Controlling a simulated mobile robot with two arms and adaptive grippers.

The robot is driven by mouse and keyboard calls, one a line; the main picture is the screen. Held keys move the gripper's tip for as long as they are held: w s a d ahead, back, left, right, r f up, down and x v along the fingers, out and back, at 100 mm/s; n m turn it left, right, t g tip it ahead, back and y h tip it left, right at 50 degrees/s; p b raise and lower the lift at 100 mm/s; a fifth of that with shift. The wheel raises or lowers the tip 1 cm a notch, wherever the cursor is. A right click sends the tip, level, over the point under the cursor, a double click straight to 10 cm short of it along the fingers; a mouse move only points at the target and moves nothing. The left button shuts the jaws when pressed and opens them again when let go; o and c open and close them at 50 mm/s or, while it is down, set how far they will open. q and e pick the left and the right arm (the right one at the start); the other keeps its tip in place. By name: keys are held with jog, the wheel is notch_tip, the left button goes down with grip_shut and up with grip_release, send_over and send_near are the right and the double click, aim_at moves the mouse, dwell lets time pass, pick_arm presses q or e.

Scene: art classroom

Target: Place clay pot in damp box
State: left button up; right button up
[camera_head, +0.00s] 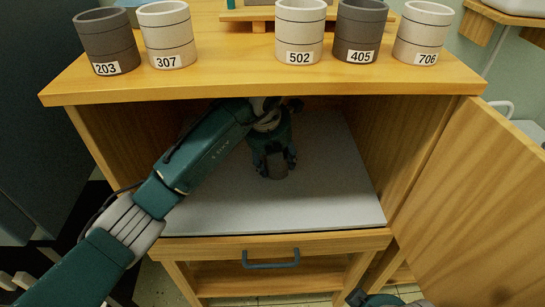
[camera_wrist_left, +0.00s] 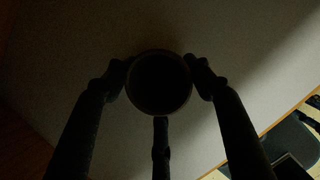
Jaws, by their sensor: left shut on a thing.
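The damp box (camera_head: 210,215) is a wooden cabinet with a pale grey floor and its door (camera_head: 480,190) swung open at right. My left gripper (camera_head: 275,165) is inside it, shut on a dark clay pot (camera_head: 278,168). In the left wrist view the pot's round rim (camera_wrist_left: 159,110) sits between the fingers, and the pot looks upright. It is at or just above the floor; I cannot tell whether its base touches. My right gripper (camera_head: 372,299) shows only in part at the bottom edge; its fingertips are not clear.
On the cabinet top (camera_head: 240,75) stand several numbered pots: 203 (camera_head: 106,42), 307 (camera_head: 167,35), 502 (camera_head: 300,30), 405 (camera_head: 361,30) and 706 (camera_head: 423,33). The grey floor around the held pot is clear.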

pick_arm(q)
jog(key=shift+w+d+f, duration=0.1)
jog(key=shift+d+f, duration=0.05)
jog(key=shift+d, duration=0.1)
jog(key=o, duration=1.4)
jog(key=shift+a, duration=0.1)
pick_arm(e)
jog(key=shift+d+f, duration=0.15)
jog(key=shift+d, duration=0.05)
jog(key=shift+d, duration=0.1)
pick_arm(q)
jog(key=shift+r, duration=0.7)
jog(key=s+a, duration=0.1)
jog(key=s, duration=0.2)
jog(key=s+a+p, duration=0.1)
jog(key=s+a, duration=0.1)
jog(key=s, duration=0.2)
jog(key=s+a, duration=0.2)
jog(key=s, duration=0.2)
jog(key=shift+s, duration=0.25)
pick_arm(e)
jog(key=shift+s+r, duration=0.15)
jog(key=shift+r, duration=0.5)
